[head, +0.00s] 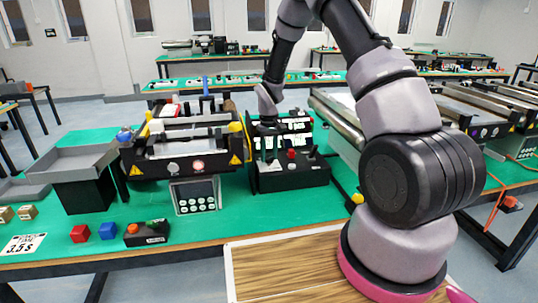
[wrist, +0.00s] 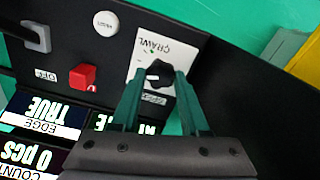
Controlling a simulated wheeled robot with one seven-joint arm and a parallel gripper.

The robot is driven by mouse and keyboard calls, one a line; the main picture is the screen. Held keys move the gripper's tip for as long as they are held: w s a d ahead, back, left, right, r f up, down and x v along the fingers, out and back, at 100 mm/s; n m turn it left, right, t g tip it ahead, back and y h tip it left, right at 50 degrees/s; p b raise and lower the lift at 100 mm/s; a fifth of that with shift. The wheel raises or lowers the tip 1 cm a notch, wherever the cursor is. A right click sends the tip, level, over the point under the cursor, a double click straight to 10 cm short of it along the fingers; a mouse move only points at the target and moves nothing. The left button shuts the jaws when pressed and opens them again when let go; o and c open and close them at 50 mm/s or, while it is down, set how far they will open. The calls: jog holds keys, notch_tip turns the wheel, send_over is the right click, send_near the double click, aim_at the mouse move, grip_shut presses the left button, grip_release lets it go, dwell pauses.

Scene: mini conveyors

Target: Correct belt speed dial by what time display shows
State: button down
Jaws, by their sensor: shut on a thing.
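In the wrist view, the black speed dial (wrist: 158,71) sits on a white plate (wrist: 143,57) lettered CRAWL. My gripper (wrist: 160,82) has its two teal fingers closed on the dial's sides. Displays beside it read EDGE TRUE (wrist: 48,115) and COUNT 0 pcs (wrist: 28,153), upside down in this view. A third display (wrist: 103,123) is mostly hidden by my gripper, so I cannot read it. In the head view, the black control box (head: 290,180) stands on the green bench under my arm, its lit display panel (head: 298,140) at the back.
A red switch (wrist: 83,77) marked OFF and a grey lever (wrist: 38,38) are on the same panel. The mini conveyor (head: 185,140) is left of the box, with a keypad unit (head: 195,195) below it.

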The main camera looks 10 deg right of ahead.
aim_at(269, 157)
dwell(0.3)
jog(key=shift+c, duration=2)
grip_release()
jog(key=shift+r, duration=0.1)
notch_tip(269, 157, up, 11)
jog(key=shift+f, duration=0.2)
jog(key=shift+r, duration=0.1)
